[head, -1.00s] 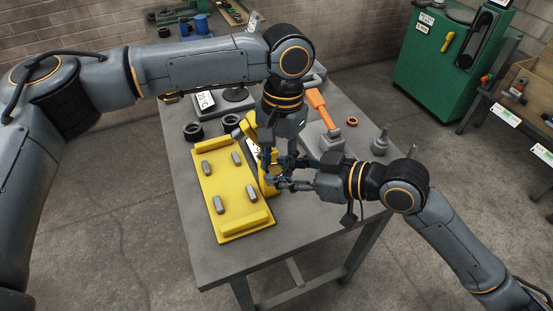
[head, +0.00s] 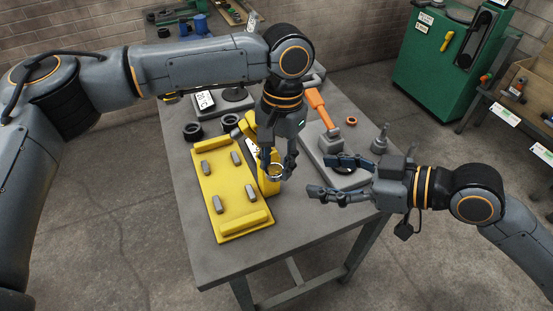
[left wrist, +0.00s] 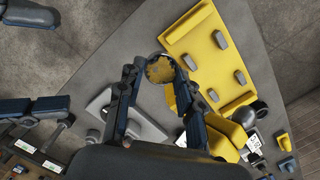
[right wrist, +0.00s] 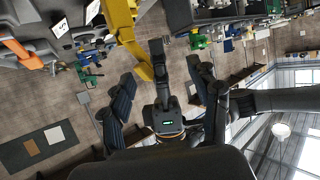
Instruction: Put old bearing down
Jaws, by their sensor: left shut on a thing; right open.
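A yellow plate with grey pegs (head: 229,205) lies left of the bearing. Black rings (head: 193,131) and a labelled unit (head: 206,101) stand behind it. An orange-handled press (head: 318,103), an orange ring (head: 351,121) and a grey stepped part (head: 381,139) stand right. The front table area is bare.

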